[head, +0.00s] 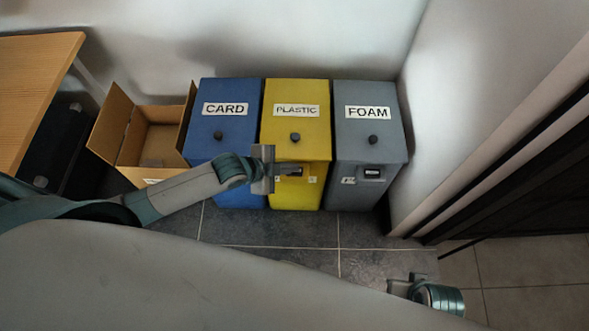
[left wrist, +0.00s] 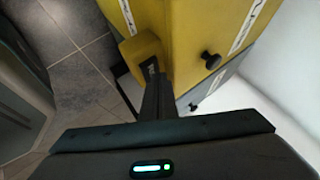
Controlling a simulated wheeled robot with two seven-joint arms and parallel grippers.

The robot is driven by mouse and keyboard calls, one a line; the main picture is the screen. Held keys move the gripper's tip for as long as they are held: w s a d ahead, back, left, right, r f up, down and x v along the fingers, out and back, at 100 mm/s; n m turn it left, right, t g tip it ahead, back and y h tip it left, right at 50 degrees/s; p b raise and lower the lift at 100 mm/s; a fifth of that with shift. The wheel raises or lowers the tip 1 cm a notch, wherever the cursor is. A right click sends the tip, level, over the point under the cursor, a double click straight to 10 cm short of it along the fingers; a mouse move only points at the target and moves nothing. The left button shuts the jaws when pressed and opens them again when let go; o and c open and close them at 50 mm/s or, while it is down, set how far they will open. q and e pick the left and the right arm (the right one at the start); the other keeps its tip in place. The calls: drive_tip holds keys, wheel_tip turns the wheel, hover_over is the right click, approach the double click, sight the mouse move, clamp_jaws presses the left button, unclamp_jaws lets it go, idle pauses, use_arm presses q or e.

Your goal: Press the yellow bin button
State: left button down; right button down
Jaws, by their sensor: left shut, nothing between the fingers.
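The yellow bin (head: 296,120), labelled PLASTIC, stands between a blue and a grey bin. A round black knob (head: 295,137) sits on its sloped top; it also shows in the left wrist view (left wrist: 210,60). My left gripper (head: 294,171) is shut and empty in front of the yellow bin's front face, below the knob. In the left wrist view its fingertips (left wrist: 152,70) overlap a yellow block that juts from the bin (left wrist: 141,48); I cannot tell if they touch. The gripper partly hides the front panel. My right gripper (head: 405,287) is low at right, its fingers unclear.
The blue CARD bin (head: 224,130) and grey FOAM bin (head: 368,125) flank the yellow one closely. An open cardboard box (head: 150,135) stands left, beside a wooden table (head: 35,70). A white wall is behind. Dark tiled floor (head: 270,228) in front is clear.

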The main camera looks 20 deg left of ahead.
use_arm(q)
drive_tip(key=shift+f, duration=0.2)
idle(0.4)
drive_tip(key=shift+r, duration=0.1)
drive_tip(key=shift+r+p, duration=0.7)
drive_tip(key=shift+p, duration=0.25)
wheel_tip(320, 180, up, 5)
drive_tip(key=p, duration=0.5)
idle(0.9)
